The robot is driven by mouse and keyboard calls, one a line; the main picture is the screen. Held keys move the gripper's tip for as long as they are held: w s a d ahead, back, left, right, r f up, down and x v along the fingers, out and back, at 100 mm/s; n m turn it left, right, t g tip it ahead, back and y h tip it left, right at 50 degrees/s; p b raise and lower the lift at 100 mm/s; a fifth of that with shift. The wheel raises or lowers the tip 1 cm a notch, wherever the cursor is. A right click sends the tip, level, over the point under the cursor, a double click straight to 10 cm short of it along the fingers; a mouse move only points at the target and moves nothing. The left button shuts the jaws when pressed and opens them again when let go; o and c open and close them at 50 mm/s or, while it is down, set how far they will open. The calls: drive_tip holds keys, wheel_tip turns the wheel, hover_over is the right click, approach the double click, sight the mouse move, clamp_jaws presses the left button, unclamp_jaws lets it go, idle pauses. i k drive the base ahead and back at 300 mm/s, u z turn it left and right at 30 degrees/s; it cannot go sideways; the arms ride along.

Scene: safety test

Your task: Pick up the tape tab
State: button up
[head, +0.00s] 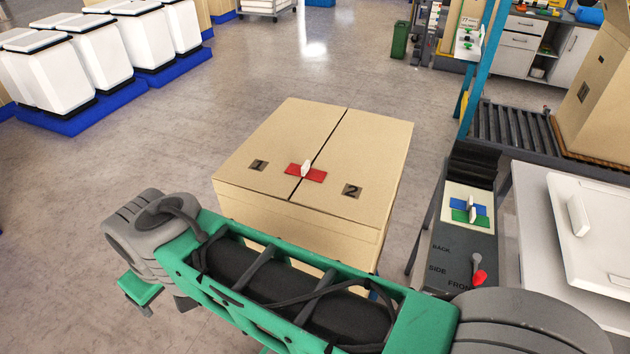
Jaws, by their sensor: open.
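A small white tab (306,167) stands up from a strip of red tape (318,175). The tape lies across the centre seam of a closed cardboard box (360,140), between the printed marks 1 and 2. My green and grey arm crosses the bottom of the head view, in front of the box, and hides part of its lower front. Nothing touches the tab.
A dark stand (462,250) at the right bears blue and green strips with a white tab and a red-tipped lever. A white table (530,235), a roller conveyor (510,130) and a blue post (484,70) lie beyond. Open floor (150,150) extends left of the box.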

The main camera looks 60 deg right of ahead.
sight(455, 203)
drive_tip(key=u, duration=0.9)
drive_tip(key=i, duration=0.85)
drive_tip(key=z, duration=3.05)
drive_tip(key=i, duration=0.5)
drive_tip(key=z, duration=0.1)
drive_tip(key=k, duration=0.5)
drive_tip(key=z, duration=1.45)
drive_tip(key=i, duration=0.45)
